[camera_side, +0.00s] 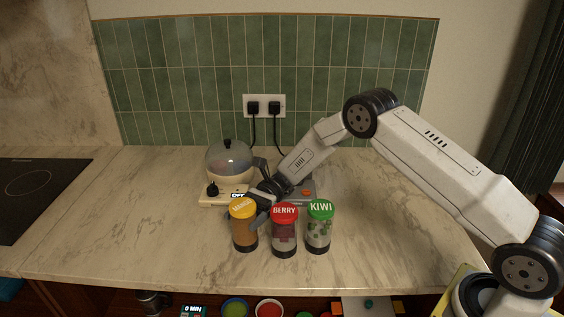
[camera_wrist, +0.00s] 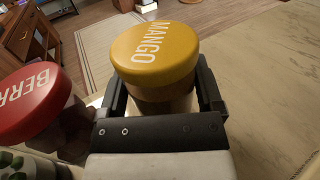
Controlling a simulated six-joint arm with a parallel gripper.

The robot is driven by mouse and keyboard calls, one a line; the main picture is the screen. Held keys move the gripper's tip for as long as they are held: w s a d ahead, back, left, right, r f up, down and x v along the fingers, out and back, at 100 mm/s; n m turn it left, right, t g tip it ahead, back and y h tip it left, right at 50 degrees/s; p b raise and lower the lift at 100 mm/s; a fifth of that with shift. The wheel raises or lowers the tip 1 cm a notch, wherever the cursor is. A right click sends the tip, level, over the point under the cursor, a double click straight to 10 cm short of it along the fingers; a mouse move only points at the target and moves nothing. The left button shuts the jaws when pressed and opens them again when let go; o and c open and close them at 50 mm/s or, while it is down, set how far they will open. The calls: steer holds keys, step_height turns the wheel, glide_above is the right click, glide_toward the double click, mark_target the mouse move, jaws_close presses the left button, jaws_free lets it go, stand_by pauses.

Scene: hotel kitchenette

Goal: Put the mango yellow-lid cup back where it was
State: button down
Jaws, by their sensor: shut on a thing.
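The mango cup (camera_side: 244,232) has a yellow lid marked MANGO and orange contents. It stands at the left end of a row of cups near the counter's front, tilted slightly in the side view. My gripper (camera_side: 262,206) reaches it from behind and is shut on it. In the wrist view the jaws of my gripper (camera_wrist: 163,92) sit either side of the mango cup (camera_wrist: 155,53), just below the lid. Whether its base touches the counter is hard to tell.
The red-lid berry cup (camera_side: 284,238) stands close on its right, then the green-lid kiwi cup (camera_side: 320,236). A domed appliance (camera_side: 229,165) with a knob is behind. A black cooktop (camera_side: 40,190) lies far left. The counter (camera_side: 130,235) left of the mango cup is clear.

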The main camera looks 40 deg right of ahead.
jaws_free()
steer(key=shift+v, duration=0.8)
steer(key=v, duration=0.3)
steer(key=shift+w+d+r, duration=0.1)
steer(key=shift+d+r, duration=0.15)
steer(key=shift+r, duration=0.1)
step_height(320, 180, up, 6)
steer(key=shift+a+r, duration=0.1)
steer(key=shift+r, duration=0.05)
